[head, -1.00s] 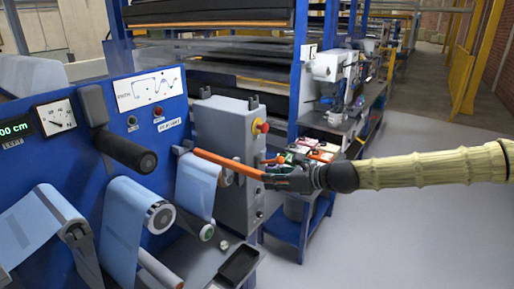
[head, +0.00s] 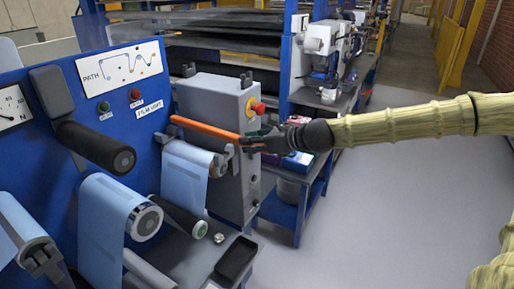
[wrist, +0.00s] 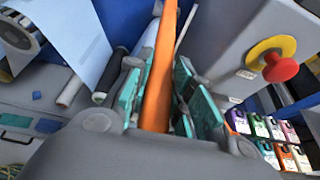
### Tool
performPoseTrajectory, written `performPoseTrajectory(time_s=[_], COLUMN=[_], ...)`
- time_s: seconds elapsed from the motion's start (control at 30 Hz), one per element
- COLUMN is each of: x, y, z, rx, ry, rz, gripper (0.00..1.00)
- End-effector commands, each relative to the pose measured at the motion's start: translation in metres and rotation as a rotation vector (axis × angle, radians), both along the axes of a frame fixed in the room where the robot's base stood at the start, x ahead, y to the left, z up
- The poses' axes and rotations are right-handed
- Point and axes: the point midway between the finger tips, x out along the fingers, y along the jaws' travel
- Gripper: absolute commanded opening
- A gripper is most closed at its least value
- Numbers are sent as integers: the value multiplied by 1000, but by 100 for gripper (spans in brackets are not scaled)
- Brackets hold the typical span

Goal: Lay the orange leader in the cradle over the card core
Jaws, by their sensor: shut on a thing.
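The orange leader (head: 205,127) is a long straight rod. My gripper (head: 250,143) is shut on its right end; the rod points left toward the blue panel. It hangs just above a grey bracket pair, which looks like the cradle (head: 221,161), with blue film (head: 186,172) at it. I see no clear contact. In the wrist view the leader (wrist: 160,70) runs up the middle between the green pads of my gripper (wrist: 158,100). A brownish-grey roller (head: 149,270), possibly the card core, is low down, its left part hidden.
A black roller (head: 100,147) juts from the blue panel (head: 60,110). A grey box (head: 215,115) with a red button (head: 258,108) stands close behind the leader. A dark tray (head: 237,258) lies below. The floor at right is clear.

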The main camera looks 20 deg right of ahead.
Motion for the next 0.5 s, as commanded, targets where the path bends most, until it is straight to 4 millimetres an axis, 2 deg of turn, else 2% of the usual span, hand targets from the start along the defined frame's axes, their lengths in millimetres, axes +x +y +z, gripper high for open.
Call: performPoseTrajectory(time_s=[0.03,0.13,0.5], x=[8,16,38], y=[4,9,27], z=[-9,-13,-15], rx=[-5,-4,-3], ry=[5,7,4], rz=[1,2,3], gripper=[0,0,0])
